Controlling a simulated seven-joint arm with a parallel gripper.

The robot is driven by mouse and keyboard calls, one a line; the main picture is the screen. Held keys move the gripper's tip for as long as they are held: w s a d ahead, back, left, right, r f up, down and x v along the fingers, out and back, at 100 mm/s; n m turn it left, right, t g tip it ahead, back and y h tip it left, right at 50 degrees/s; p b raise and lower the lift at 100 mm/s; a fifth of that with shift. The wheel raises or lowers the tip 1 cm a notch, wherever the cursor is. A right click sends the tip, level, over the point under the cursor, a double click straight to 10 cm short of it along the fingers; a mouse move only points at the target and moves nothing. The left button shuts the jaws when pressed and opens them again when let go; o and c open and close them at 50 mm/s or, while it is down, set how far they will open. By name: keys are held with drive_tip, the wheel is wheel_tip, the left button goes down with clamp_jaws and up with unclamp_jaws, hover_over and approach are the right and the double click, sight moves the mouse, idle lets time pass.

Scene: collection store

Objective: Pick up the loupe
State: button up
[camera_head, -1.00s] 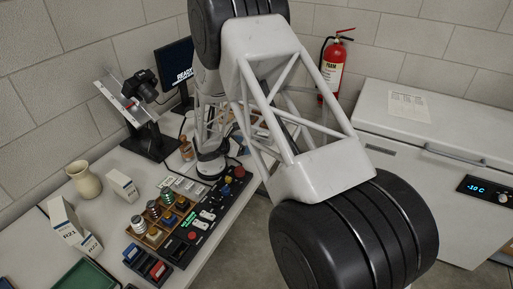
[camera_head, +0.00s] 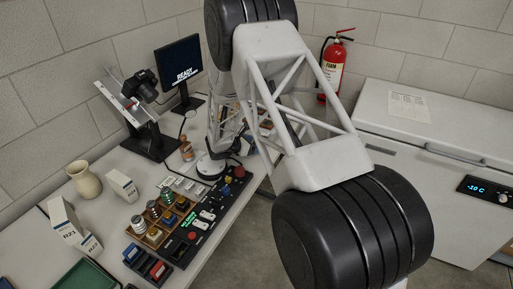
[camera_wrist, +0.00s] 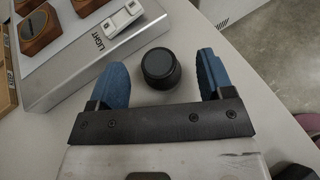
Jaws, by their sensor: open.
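In the wrist view, a short black round piece with a ribbed side, which looks like the loupe (camera_wrist: 160,68), stands on the pale table top. My gripper (camera_wrist: 162,60) is open, with one blue finger to the left of the loupe and one to the right. There is a clear gap on both sides, and neither finger appears to touch it. In the head view, my arm hides much of the middle, and I cannot make out the loupe or the fingertips there.
A metal panel marked LIGHT (camera_wrist: 80,62) with a white switch lies close to the left finger. The table edge is to the right, with floor beyond. In the head view, the control panel (camera_head: 218,207), camera stand (camera_head: 148,128) and monitor (camera_head: 178,60) are near my arm.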

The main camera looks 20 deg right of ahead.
drive_tip(key=shift+x, duration=1.05)
drive_tip(key=shift+c, duration=0.5)
drive_tip(key=c, duration=0.9)
drive_tip(key=shift+r, duration=5)
